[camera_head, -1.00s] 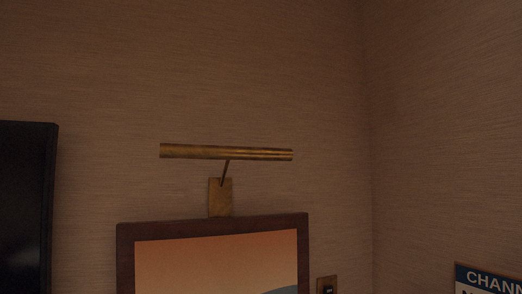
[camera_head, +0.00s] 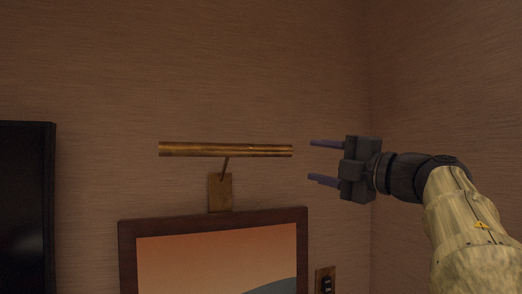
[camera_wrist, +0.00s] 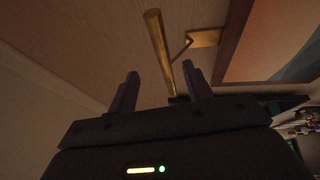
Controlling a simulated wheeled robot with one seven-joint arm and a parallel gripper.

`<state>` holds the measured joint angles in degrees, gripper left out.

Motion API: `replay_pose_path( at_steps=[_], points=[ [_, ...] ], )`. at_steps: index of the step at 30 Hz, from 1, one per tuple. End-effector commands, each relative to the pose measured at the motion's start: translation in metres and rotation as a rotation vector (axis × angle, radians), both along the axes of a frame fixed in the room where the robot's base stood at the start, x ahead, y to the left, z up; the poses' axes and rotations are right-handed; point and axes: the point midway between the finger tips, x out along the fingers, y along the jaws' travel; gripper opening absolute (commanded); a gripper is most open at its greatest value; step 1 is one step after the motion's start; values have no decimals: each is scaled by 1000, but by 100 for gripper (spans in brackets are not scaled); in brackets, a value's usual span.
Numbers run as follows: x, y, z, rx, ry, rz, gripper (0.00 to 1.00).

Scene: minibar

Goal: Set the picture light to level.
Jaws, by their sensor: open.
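The picture light is a brass tube (camera_head: 225,150) on a short arm from a brass wall plate (camera_head: 220,192), above a framed picture. In the head view the tube lies almost horizontal across the picture. My gripper (camera_head: 318,162) is open and empty to the right of the tube's right end, apart from it in that view, its fingers pointing left. In the wrist view the tube (camera_wrist: 158,45) runs from the top down to between the two fingertips (camera_wrist: 162,82). Whether the tube's end is within the jaws in depth I cannot tell.
The framed picture (camera_head: 126,232) hangs just below the light. A black screen (camera_head: 25,205) is at the left. A wall corner stands behind my arm. The wall above the light is clear.

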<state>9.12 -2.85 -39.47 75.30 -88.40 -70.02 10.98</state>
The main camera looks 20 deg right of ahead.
Motion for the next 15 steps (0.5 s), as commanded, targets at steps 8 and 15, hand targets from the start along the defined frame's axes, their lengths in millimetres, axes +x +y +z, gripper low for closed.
replay_pose_path(
  at_steps=[8,15],
  points=[
    [14,6,4,2,0,3,50],
    [50,21,12,3,0,3,50]
  ],
)
